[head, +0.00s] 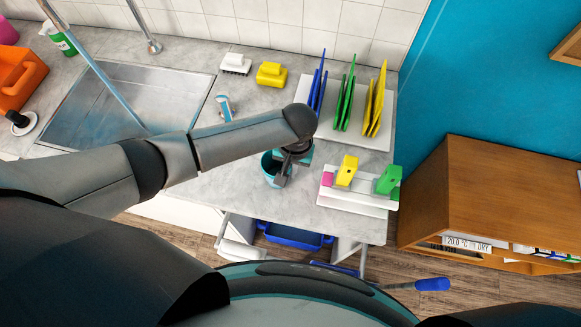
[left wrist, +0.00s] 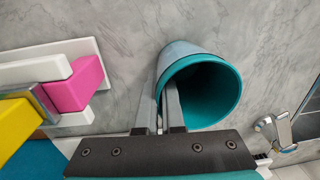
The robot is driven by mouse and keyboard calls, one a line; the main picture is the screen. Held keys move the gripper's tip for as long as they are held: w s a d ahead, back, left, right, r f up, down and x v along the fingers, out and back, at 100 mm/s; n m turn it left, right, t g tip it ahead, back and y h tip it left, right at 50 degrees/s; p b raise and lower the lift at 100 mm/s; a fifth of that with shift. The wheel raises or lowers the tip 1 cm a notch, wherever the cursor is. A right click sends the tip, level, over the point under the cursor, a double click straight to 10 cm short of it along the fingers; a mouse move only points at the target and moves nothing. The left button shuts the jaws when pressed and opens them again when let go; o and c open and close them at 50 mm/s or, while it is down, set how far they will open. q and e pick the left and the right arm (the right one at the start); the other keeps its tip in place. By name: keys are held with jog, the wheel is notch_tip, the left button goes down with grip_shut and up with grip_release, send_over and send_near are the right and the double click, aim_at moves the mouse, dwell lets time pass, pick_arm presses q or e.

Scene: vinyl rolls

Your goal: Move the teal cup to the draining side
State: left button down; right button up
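The teal cup (head: 269,171) stands upright near the front edge of the grey counter, with a paler outside and a teal inside. It also shows in the left wrist view (left wrist: 212,88), mouth toward the camera. My left gripper (head: 284,172) reaches down at the cup and partly covers it in the head view. In the left wrist view its two close fingers (left wrist: 160,100) straddle the near wall, one outside and one in the mouth, and look shut on it. My right gripper is not in view. The steel sink (head: 125,105) lies to the left.
White boards (head: 375,140) hold blue, green and yellow upright plates behind the cup. A white block (head: 330,198) with pink, yellow and green pieces stands to its right. A tap-like fitting (head: 225,108), a yellow item (head: 271,74) and a white brush (head: 235,64) lie by the sink.

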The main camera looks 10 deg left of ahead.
pick_arm(q)
jog(key=shift+f, duration=0.15)
grip_release()
dwell(1.0)
dwell(0.4)
jog(key=shift+d+r+p, duration=0.1)
jog(key=shift+r+p, duration=1.65)
jog(key=shift+p, duration=0.3)
jog(key=shift+r+p, duration=0.6)
jog(key=shift+r, duration=0.65)
jog(key=shift+d+r, duration=0.15)
jog(key=shift+r, duration=1.35)
